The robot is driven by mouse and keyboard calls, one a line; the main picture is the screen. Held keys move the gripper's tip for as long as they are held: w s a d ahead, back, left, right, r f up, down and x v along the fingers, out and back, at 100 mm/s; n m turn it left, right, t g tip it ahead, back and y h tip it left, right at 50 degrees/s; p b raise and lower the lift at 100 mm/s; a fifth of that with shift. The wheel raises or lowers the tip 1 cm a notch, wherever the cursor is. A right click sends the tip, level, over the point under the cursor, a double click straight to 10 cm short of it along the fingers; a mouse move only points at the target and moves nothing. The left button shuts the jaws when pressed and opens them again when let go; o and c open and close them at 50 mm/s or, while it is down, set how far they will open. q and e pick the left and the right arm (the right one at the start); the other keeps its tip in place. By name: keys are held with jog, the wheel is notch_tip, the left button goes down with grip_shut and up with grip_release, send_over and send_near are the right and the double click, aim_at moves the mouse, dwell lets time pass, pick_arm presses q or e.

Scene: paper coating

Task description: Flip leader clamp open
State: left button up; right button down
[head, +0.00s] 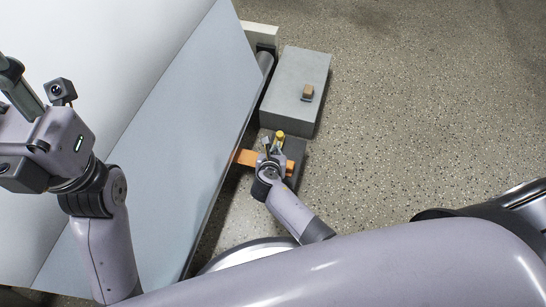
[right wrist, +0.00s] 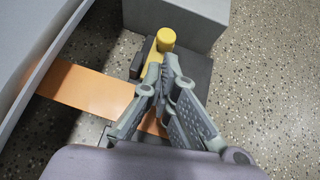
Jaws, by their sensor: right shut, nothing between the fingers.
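The leader clamp shows a yellow lever with a round knob (right wrist: 166,38) on a dark base; in the head view the yellow knob (head: 280,135) stands just beyond my right gripper (head: 270,150). The orange leader strip (right wrist: 95,90) runs left from the clamp toward the grey panel and also shows in the head view (head: 246,157). My right gripper (right wrist: 171,75) is shut and empty, its fingertips close beside the yellow lever; I cannot tell whether they touch. The fingers hide part of the clamp. My left gripper (head: 20,90) is partly cut off at the left edge.
Speckled floor (head: 400,110) to the right is clear.

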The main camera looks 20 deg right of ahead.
jog(key=v, duration=0.6)
jog(key=shift+r, duration=0.1)
dwell(0.4)
